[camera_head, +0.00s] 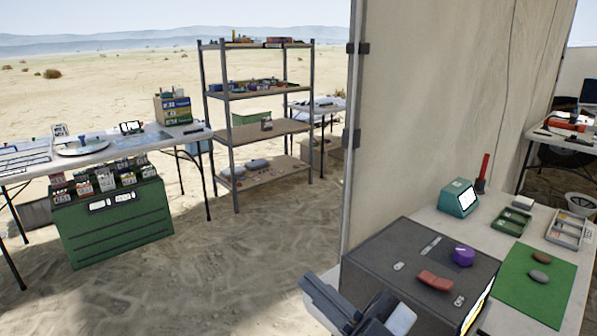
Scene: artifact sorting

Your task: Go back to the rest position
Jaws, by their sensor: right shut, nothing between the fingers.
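My right gripper (357,308) shows at the bottom of the head view, in front of the left front corner of a dark grey box-like stand (385,262). It is shut with nothing in it, and part of it is cut off by the bottom edge. On the stand lie a reddish curved piece (434,281), a purple round object (463,256), and small pale tags. My left gripper is not in view.
A white table (430,218) carries the stand, a green mat (518,290) with two stones, a teal device (460,198) and trays. A tent wall (430,120) rises behind. At left are a shelf rack (268,140), a table and a green crate (115,225); sandy ground between is open.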

